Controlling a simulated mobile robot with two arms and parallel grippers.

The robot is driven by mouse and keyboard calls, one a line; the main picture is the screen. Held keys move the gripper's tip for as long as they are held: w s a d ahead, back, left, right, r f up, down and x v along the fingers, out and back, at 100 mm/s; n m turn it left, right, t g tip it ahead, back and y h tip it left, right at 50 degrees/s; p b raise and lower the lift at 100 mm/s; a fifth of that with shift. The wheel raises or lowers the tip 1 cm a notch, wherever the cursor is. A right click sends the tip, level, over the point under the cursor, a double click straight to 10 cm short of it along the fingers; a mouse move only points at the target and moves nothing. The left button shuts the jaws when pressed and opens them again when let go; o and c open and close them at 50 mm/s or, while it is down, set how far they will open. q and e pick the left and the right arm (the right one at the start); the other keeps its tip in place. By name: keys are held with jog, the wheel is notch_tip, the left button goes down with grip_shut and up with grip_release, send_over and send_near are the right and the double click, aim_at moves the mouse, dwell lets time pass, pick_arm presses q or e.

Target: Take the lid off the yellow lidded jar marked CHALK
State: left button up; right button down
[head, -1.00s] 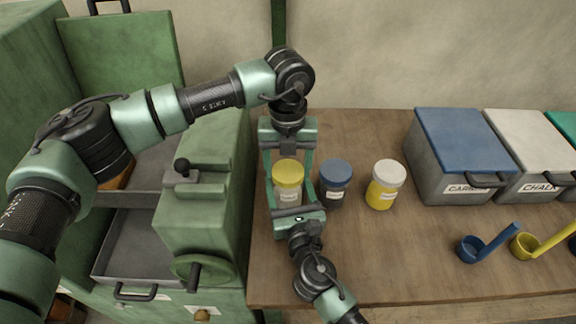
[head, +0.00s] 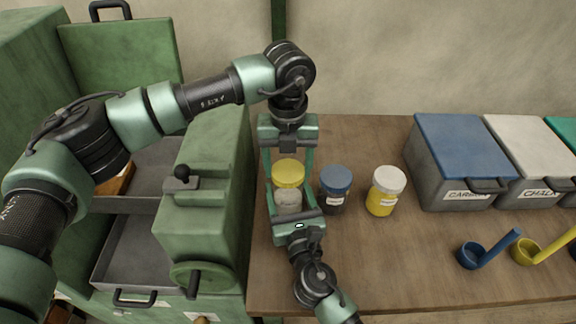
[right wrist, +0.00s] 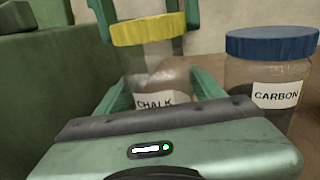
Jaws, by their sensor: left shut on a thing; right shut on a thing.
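The glass jar marked CHALK (right wrist: 155,103) stands on the wooden table. In the head view its pale top (head: 288,200) shows just below the yellow lid (head: 288,173). My left gripper (head: 287,168) comes down from behind and is shut on the yellow lid. In the right wrist view the lid (right wrist: 140,29) sits above the jar, with a gap between them. My right gripper (head: 289,206) reaches in from the front and is shut on the jar's body, one finger on each side. Its front bar hides the lower jar.
A blue-lidded jar marked CARBON (head: 335,188) stands close to the right. A white-lidded jar with yellow contents (head: 384,192) is beyond it. The green machine (head: 205,220) borders the left side. Lidded bins (head: 450,165) and scoops (head: 470,255) lie further right.

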aim_at(288, 171)
pick_arm(q)
jog(key=shift+r, duration=1.95)
pick_arm(e)
jog(key=shift+c, duration=0.8)
grip_release()
jog(key=shift+s, duration=0.1)
